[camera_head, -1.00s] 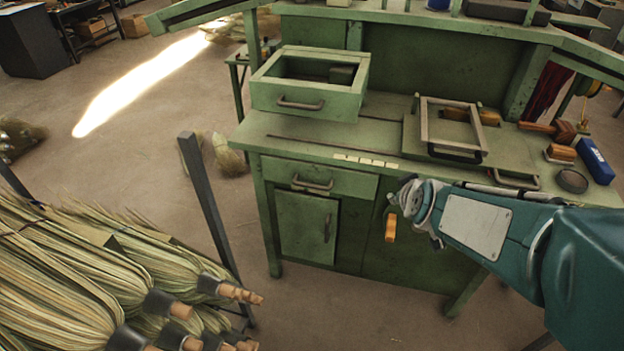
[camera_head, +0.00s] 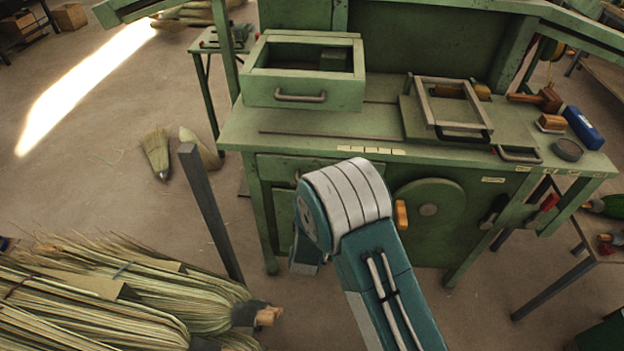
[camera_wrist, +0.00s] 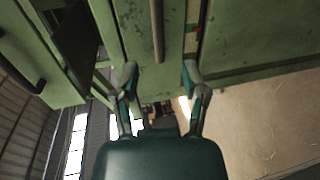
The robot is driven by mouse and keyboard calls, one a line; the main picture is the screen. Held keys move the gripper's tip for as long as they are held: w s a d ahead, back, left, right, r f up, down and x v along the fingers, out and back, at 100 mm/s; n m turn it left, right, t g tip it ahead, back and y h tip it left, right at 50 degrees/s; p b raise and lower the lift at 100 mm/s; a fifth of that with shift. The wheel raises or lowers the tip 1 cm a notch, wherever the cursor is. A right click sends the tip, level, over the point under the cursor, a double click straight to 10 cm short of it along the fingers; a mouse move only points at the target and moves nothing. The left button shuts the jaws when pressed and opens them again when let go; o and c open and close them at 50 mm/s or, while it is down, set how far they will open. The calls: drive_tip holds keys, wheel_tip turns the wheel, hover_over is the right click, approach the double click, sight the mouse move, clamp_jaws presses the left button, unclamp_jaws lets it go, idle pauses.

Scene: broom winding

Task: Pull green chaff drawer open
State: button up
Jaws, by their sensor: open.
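A green drawer (camera_head: 280,165) sits under the bench top, with its right part and handle hidden behind my arm. A green box-like drawer (camera_head: 262,92) with a bar handle (camera_head: 300,98) stands on the bench top; I cannot tell which one is the chaff drawer. In the wrist view, my gripper (camera_wrist: 160,74) is open and empty. A straight bar handle (camera_wrist: 157,30) on a green front lies just beyond the fingertips, roughly in line with the gap between them. I cannot tell how far away it is. In the head view my gripper is hidden behind my arm.
A dark upright post (camera_head: 210,210) and bundles of broom straw (camera_head: 120,300) are at the left. A second handle (camera_wrist: 25,80) shows at the left in the wrist view.

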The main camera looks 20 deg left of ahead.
drive_tip(key=x, duration=1)
drive_tip(key=shift+w+f, duration=0.15)
drive_tip(key=shift+w, duration=0.15)
drive_tip(key=shift+w+d, duration=0.1)
drive_tip(key=shift+d, duration=0.25)
drive_tip(key=shift+a, duration=0.1)
clamp_jaws()
drive_tip(key=shift+a, duration=0.1)
